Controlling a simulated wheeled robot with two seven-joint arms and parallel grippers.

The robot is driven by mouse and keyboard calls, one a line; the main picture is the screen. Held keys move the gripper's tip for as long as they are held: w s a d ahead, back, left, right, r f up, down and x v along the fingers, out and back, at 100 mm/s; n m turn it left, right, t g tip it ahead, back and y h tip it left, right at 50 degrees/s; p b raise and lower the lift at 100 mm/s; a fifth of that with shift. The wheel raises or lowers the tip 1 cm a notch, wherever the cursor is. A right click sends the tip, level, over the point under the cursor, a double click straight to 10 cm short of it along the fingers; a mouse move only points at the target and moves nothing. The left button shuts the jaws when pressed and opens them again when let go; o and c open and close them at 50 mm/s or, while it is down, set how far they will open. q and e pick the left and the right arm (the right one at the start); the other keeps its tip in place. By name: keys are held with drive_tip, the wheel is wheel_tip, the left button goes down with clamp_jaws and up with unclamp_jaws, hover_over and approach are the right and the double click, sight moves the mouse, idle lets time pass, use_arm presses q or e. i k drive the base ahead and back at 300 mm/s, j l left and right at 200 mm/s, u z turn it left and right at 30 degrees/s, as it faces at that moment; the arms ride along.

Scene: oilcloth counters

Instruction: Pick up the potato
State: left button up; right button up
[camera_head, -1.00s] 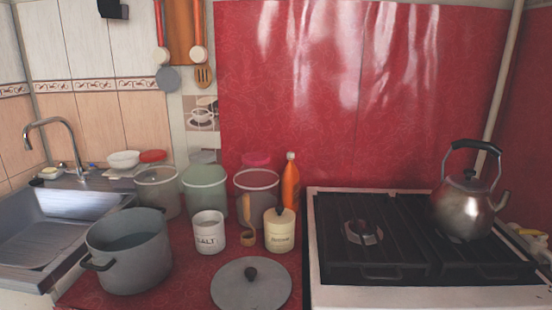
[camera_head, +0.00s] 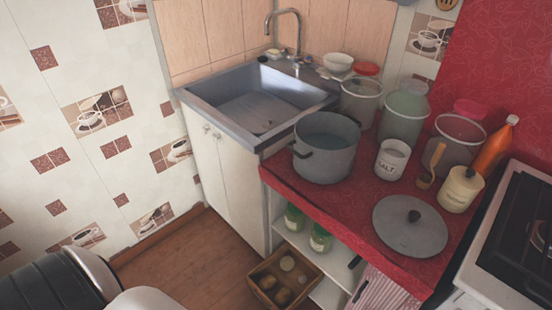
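Several potatoes lie in a low wooden crate (camera_head: 258,291) near the floor, at the bottom middle of the head view. One pale, round potato (camera_head: 287,263) is at the back of the crate, and a browner potato (camera_head: 268,283) lies nearer the front. They are small in the picture, so their exact shapes are hard to tell. Neither of my grippers is in view.
A grey pot (camera_head: 325,150) and a lid (camera_head: 405,240) are on the counter. A sink cabinet (camera_head: 225,180) stands behind.

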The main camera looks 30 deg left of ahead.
sight(268, 282)
drive_tip(key=u, duration=1)
